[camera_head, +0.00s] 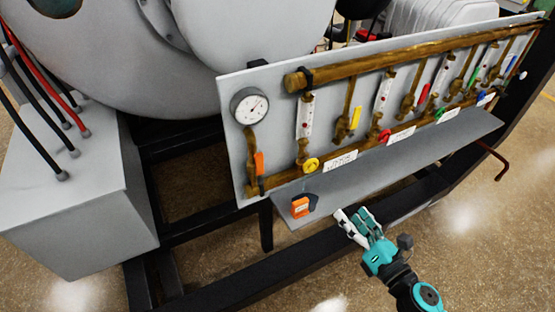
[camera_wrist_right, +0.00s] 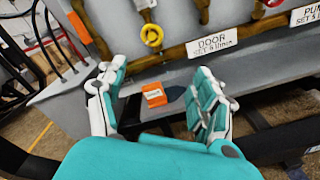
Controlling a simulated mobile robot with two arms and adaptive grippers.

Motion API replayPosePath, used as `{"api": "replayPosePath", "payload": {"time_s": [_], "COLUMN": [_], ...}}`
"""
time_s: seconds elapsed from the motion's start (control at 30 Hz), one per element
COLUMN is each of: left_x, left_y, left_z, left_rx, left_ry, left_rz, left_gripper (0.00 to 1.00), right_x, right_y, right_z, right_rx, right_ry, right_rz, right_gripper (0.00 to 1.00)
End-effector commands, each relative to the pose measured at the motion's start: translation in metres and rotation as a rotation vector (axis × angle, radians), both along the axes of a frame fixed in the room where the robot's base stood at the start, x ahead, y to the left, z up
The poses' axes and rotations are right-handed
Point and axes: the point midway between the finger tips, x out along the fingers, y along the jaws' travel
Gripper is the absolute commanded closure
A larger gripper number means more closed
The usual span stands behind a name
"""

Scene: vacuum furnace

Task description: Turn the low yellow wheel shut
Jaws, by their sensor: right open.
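The low yellow wheel (camera_head: 311,165) sits at the foot of the leftmost flow tube on the grey panel, just left of a white label. It also shows in the right wrist view (camera_wrist_right: 152,36), near the top, with the DOOR label (camera_wrist_right: 213,44) to its right. My right gripper (camera_head: 352,213) is in front of the panel's shelf, below and to the right of the wheel and apart from it. In the right wrist view its fingers are spread with nothing held between them. My left gripper is not in view.
An orange block (camera_head: 300,207) with a dark part beside it is on the left end of the grey shelf (camera_head: 400,160). A gauge (camera_head: 249,106) and an orange lever (camera_head: 259,163) are left of the wheel. Red, green and blue wheels continue to the right.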

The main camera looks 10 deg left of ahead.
Motion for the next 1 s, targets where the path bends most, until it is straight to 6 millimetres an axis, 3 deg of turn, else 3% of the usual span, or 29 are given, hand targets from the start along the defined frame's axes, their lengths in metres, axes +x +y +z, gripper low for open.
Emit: {"api": "replayPosePath", "payload": {"time_s": [0.13, 0.27, 0.43, 0.8, 1.0], "left_x": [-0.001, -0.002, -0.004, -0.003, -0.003], "left_y": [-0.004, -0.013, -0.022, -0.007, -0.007], "left_z": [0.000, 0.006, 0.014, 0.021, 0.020], "left_rx": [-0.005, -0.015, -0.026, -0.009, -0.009], "left_ry": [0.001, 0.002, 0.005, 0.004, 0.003], "left_rz": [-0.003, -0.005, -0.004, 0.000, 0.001], "left_gripper": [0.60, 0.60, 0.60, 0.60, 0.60], "right_x": [0.000, 0.014, 0.043, 0.107, 0.129], "right_y": [0.009, 0.019, 0.040, 0.086, 0.103], "right_z": [0.014, 0.017, 0.017, 0.013, 0.012], "right_rx": [-0.044, -0.041, -0.038, -0.037, -0.038], "right_ry": [-0.062, -0.062, -0.061, -0.058, -0.056], "right_rz": [0.029, 0.027, 0.027, 0.025, 0.026], "right_gripper": [0.31, 0.31, 0.31, 0.31, 0.31]}}
